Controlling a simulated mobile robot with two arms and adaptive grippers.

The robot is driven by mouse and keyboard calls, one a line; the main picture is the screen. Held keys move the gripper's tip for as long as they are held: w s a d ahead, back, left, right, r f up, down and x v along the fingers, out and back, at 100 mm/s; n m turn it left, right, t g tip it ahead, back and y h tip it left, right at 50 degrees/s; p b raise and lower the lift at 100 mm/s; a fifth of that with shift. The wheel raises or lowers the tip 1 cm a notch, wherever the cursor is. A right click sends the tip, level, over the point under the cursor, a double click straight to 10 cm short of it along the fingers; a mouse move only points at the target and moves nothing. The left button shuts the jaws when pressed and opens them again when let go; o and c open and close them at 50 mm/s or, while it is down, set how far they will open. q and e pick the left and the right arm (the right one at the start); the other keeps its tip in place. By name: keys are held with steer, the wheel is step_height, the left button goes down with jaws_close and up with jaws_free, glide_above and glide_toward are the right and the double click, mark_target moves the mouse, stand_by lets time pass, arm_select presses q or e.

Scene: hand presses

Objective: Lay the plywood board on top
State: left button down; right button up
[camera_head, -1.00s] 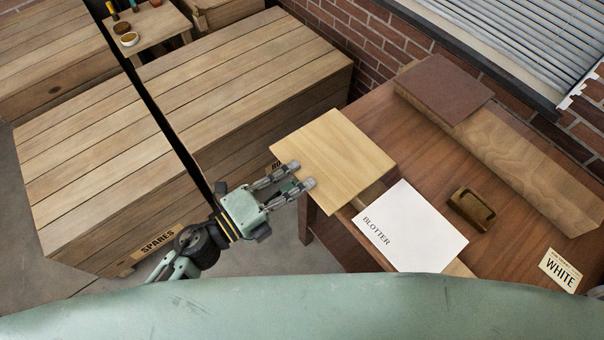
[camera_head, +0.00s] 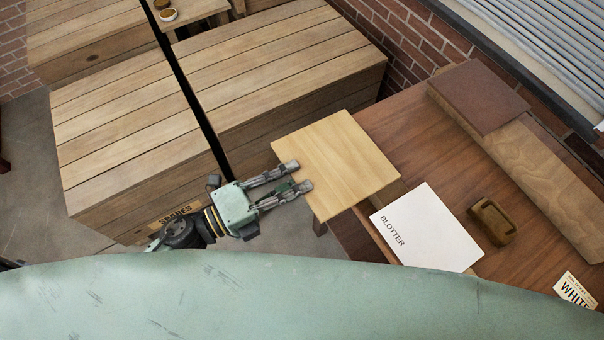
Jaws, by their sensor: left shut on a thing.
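The plywood board (camera_head: 345,160) is a pale, square wooden sheet in the middle of the head view. My left gripper (camera_head: 298,178) is shut on its left edge. The board overhangs the table's left edge and covers part of the tabletop; whether it touches anything beneath cannot be told. A white sheet marked BLOTTER (camera_head: 427,228) lies just right of the board, with a pale wooden edge showing near the board's right corner. My right gripper is not in view.
The brown table (camera_head: 420,140) carries a small wooden block with a hollow (camera_head: 492,221), a long wooden beam (camera_head: 550,180), a dark brown square panel (camera_head: 478,96) and a WHITE card (camera_head: 577,291). A large crate marked SPARES (camera_head: 130,140) stands at left.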

arm_select(q)
steer(key=b+v, duration=0.1)
steer(key=v, duration=1.1)
steer(key=shift+s+a, duration=0.2)
steer(key=shift+a, duration=0.1)
steer(key=shift+r, duration=0.1)
steer(key=w+a+r+n+t+y, duration=0.3)
steer(key=w+r+n+t+y, duration=0.4)
steer(key=y, duration=0.7)
step_height(320, 180, up, 2)
steer(key=n, duration=0.3)
steer(key=shift+a+r+n+y, duration=0.2)
steer(key=shift+a+n+y, duration=0.1)
steer(key=shift+n, duration=0.1)
steer(key=shift+w, duration=0.1)
